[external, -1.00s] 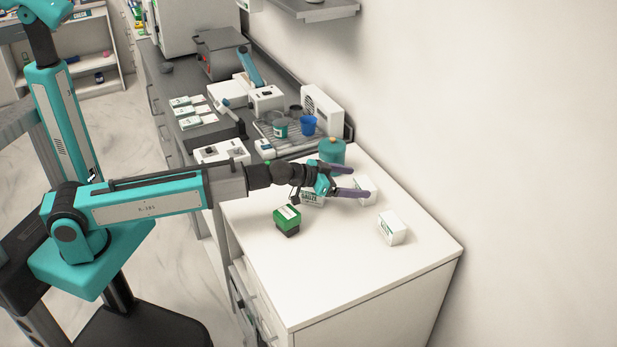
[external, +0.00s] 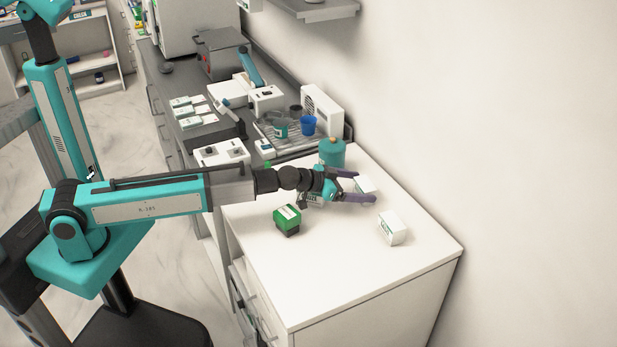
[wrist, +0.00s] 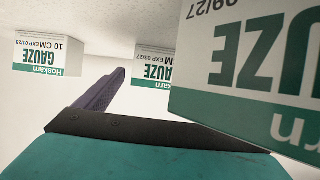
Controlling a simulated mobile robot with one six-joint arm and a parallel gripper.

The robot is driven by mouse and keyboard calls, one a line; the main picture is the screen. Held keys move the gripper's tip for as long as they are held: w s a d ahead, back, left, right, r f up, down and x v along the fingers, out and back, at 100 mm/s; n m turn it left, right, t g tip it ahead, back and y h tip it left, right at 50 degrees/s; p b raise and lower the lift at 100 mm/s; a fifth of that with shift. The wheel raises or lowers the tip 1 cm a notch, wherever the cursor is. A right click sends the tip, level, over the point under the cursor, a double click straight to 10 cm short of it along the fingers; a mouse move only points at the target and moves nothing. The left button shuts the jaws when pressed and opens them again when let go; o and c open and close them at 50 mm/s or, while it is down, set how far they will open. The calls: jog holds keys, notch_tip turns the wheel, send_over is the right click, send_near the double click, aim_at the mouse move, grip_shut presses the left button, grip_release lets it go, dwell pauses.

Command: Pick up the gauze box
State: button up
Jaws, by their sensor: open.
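Three white gauze boxes with green bands are in view. In the external view, one gauze box (external: 367,183) lies beyond my gripper, in line with the gap between its fingers. A second gauze box (external: 392,228) stands apart to the right. The wrist view shows inverted labels on a left box (wrist: 47,55), a middle box (wrist: 152,68) and a large, near right box (wrist: 255,50). Only one finger shows there.
A green box with a dark base (external: 288,220) stands left of the gripper. A teal canister (external: 332,151) stands behind it. Farther back are a drying rack with cups (external: 308,125) and a white device. The front of the white countertop (external: 330,280) is clear.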

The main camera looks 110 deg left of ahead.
aim_at(365, 183)
jog(key=shift+p+x, duration=0.3)
jog(key=shift+x, duration=1.05)
jog(key=c, duration=1.1)
jog(key=shift+r, duration=0.1)
jog(key=shift+c, duration=0.2)
jog(key=shift+r+b, duration=1.05)
jog(key=shift+r, duration=3.85)
